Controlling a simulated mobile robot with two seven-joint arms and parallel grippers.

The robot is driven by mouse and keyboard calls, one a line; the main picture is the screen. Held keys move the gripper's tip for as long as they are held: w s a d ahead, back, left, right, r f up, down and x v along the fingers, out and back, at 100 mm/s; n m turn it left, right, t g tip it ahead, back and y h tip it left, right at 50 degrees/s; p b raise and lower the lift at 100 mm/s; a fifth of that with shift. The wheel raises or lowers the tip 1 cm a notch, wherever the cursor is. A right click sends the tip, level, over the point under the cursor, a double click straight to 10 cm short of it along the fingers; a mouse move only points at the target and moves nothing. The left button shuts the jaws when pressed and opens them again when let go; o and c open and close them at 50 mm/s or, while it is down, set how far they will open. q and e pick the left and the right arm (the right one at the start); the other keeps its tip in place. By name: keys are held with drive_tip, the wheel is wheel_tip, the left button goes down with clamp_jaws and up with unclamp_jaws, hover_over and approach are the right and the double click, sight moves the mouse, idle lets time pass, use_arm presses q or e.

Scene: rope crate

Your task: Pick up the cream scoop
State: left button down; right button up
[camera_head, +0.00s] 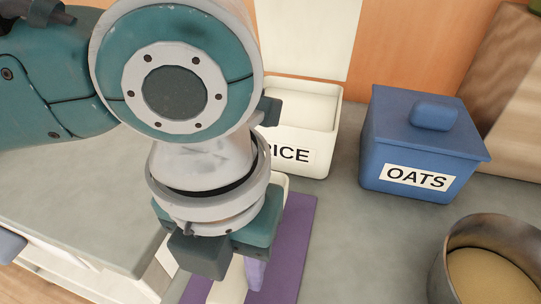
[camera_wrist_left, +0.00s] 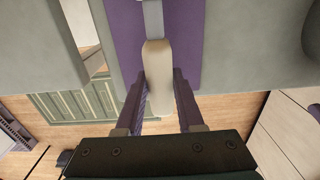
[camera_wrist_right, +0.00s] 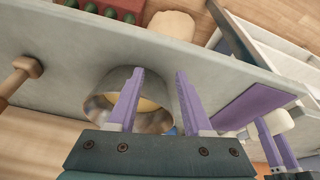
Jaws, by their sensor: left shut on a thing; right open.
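The cream scoop (camera_wrist_left: 157,62) shows in the left wrist view as a rounded cream handle with a greyish part beyond it, over a purple mat (camera_wrist_left: 185,55). My left gripper (camera_wrist_left: 159,82) is shut on the handle, its purple fingers on either side. In the head view my left wrist and gripper (camera_head: 252,270) hide most of the scoop; a cream piece (camera_head: 228,290) shows beneath. The right wrist view also shows a cream end (camera_wrist_right: 278,123) by the left fingers. My right gripper (camera_wrist_right: 157,85) is open and empty, with the metal pot beyond its fingers.
A metal pot (camera_head: 440,275) with tan contents stands at front right. Grey counter lies bare between them.

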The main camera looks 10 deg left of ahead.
use_arm(q)
wheel_tip(320, 180, up, 17)
drive_tip(key=p, duration=0.3)
drive_tip(key=shift+p, duration=0.35)
